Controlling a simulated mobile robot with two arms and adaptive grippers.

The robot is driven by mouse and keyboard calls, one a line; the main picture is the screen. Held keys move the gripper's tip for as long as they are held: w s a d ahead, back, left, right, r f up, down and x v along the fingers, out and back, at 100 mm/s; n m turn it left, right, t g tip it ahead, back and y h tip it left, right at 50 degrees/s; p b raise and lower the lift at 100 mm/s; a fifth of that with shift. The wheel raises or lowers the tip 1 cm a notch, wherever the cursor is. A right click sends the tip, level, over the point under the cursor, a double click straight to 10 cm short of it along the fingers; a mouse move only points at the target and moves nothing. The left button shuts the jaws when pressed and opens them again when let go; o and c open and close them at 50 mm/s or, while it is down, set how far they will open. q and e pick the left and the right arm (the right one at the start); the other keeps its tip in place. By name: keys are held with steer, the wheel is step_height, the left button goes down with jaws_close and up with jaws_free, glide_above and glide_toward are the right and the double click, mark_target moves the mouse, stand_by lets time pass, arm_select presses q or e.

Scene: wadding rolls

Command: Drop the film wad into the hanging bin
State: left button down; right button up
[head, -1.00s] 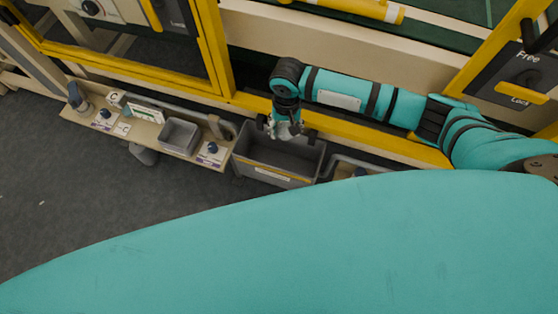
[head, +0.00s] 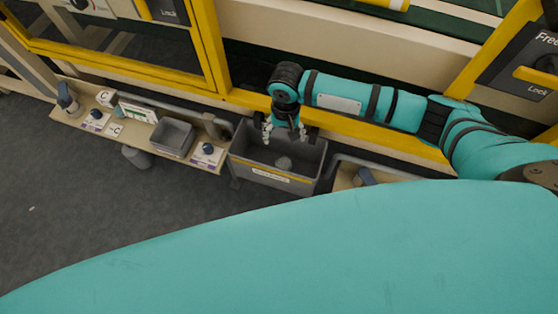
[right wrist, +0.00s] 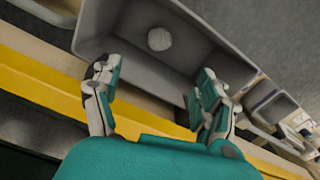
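The hanging bin (head: 272,181) is a grey open box with a yellow stripe and a label on its front, hung at the yellow rail. The film wad (head: 284,163) is a small pale grey ball inside the bin. In the right wrist view the wad (right wrist: 159,39) shows against the bin's grey inside, apart from the fingers; the bin (right wrist: 120,24) fills the upper middle. My right gripper (head: 285,137) is over the bin, pointing down, with its fingers spread and empty. It also shows open in the right wrist view (right wrist: 152,88). My left gripper is not in view.
A wooden shelf (head: 130,136) left of the bin carries a small grey tray (head: 173,138), knobs and label cards. A yellow frame post (head: 210,50) and rail stand behind. Another shelf piece (head: 350,178) is right of the bin. Dark floor (head: 60,190) is clear in front.

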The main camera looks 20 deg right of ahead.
step_height(320, 180, up, 12)
stand_by(0.7)
stand_by(0.4)
